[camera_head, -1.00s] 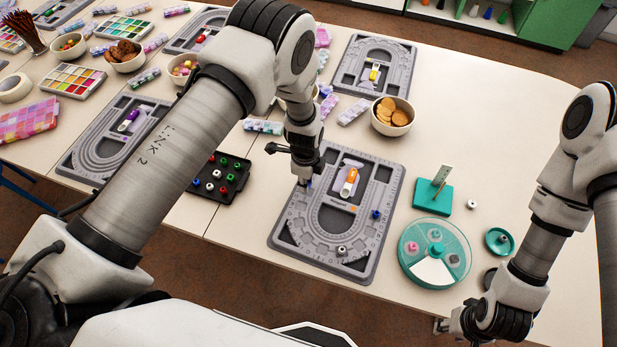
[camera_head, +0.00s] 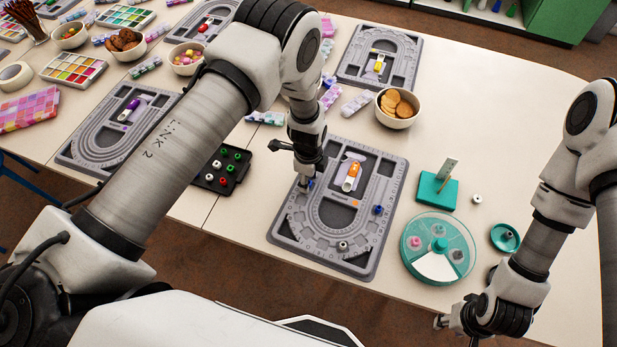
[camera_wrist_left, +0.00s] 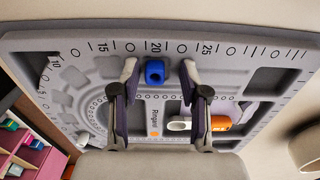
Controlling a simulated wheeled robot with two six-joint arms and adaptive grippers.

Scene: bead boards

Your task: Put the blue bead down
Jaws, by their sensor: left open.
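A blue bead (camera_wrist_left: 154,72) sits in the outer groove of the grey bead board (camera_wrist_left: 225,62) in the left wrist view, close to the number 20. My left gripper (camera_wrist_left: 159,74) is open, with one finger on each side of the bead and gaps between. In the head view this bead (camera_head: 310,183) is partly hidden at the tip of my left gripper (camera_head: 305,184), over the left side of the board (camera_head: 290,232). My right gripper (camera_head: 452,328) is low at the right, away from the board; its jaws are too small to read.
Another blue bead (camera_head: 378,210) and a silvery bead (camera_head: 343,245) are on the board, with an orange-and-white tool (camera_head: 351,176) in its middle. A black bead tray (camera_head: 232,184) is left. A round teal-lidded box (camera_head: 412,232) and teal stand (camera_head: 436,194) are right.

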